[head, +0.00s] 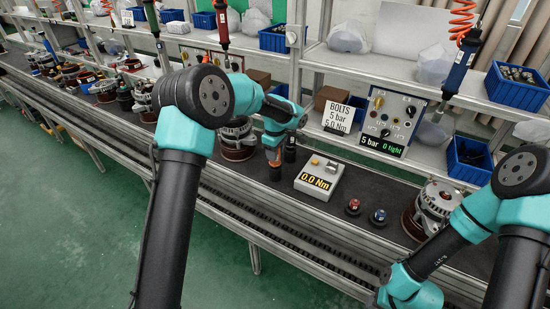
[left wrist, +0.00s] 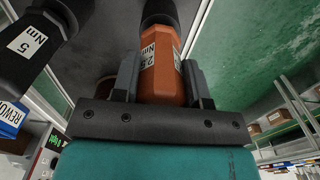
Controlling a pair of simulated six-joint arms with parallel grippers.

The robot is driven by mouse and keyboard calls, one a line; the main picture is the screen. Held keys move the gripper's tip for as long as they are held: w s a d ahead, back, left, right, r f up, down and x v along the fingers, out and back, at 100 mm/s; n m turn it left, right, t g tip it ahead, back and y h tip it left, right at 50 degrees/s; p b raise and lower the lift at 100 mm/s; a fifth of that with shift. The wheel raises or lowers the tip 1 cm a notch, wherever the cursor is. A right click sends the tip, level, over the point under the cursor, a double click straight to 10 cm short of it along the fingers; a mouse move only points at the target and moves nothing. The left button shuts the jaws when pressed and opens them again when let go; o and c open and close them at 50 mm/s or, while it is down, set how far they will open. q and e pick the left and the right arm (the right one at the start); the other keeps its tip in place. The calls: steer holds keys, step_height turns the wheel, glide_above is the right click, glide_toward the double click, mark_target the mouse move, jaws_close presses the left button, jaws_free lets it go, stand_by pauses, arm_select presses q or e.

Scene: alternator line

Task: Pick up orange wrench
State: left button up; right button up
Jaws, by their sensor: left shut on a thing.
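The orange wrench (left wrist: 160,55), with a white label that seems to read 2.5 Nm, sits between the two dark fingers of my left gripper (left wrist: 162,78) in the left wrist view. The fingers are shut on its orange body. In the head view my left gripper (head: 275,143) is over the conveyor, and a bit of the orange wrench (head: 274,157) shows below it, upright with its dark end low near the belt.
A black wrench labelled 5 Nm (left wrist: 25,45) stands close beside the orange one. A grey torque tester (head: 318,180) reading 0.0 Nm is just to the right. Red (head: 353,206) and blue (head: 378,217) knobs and an alternator (head: 434,203) follow along the belt.

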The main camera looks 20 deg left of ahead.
arm_select(q)
steer(key=c, duration=0.3)
steer(key=shift+c, duration=0.2)
step_height(320, 180, up, 10)
steer(key=shift+r, duration=0.1)
stand_by(0.4)
steer(key=o, duration=0.3)
steer(key=c, duration=0.4)
